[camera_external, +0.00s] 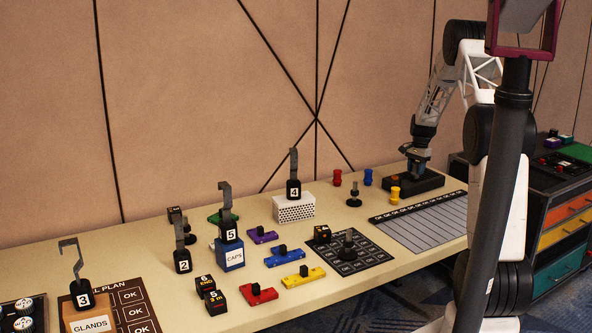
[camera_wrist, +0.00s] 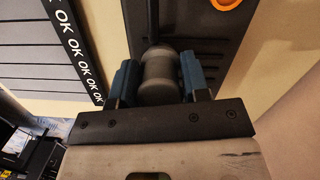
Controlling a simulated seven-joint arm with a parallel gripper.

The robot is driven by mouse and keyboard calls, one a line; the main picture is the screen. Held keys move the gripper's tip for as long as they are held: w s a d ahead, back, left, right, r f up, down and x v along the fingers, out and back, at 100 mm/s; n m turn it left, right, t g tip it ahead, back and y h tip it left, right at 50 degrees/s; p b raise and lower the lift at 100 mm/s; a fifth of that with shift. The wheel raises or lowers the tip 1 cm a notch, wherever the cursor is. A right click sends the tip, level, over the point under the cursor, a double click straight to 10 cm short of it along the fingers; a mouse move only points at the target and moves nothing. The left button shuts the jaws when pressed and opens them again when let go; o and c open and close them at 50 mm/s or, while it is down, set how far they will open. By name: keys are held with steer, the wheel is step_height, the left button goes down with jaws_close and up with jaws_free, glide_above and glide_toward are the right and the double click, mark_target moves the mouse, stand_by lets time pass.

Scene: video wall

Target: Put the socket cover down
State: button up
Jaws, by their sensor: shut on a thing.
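My gripper (camera_external: 415,166) is at the right end of the table, pointing down at a flat black slab (camera_external: 430,184). In the wrist view, the blue fingers of my gripper (camera_wrist: 160,82) are shut on a grey round knob (camera_wrist: 158,70). The black slab (camera_wrist: 208,48) lies behind and below the knob in that view. The knob seems to belong to the socket cover, but I cannot tell where the cover ends and the slab begins. I cannot tell whether the slab touches the table.
A yellow knob (camera_external: 394,195), a blue one (camera_external: 368,177) and a red one (camera_external: 337,178) stand left of the slab. A grey striped OK board (camera_external: 425,218) lies in front. A dark post (camera_external: 497,190) crosses the view at right.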

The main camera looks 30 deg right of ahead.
steer(key=shift+f, duration=0.1)
steer(key=o, duration=0.9)
step_height(320, 180, up, 12)
steer(key=d, duration=0.1)
steer(key=shift+d+r, duration=0.2)
steer(key=shift+w, duration=0.1)
stand_by(0.5)
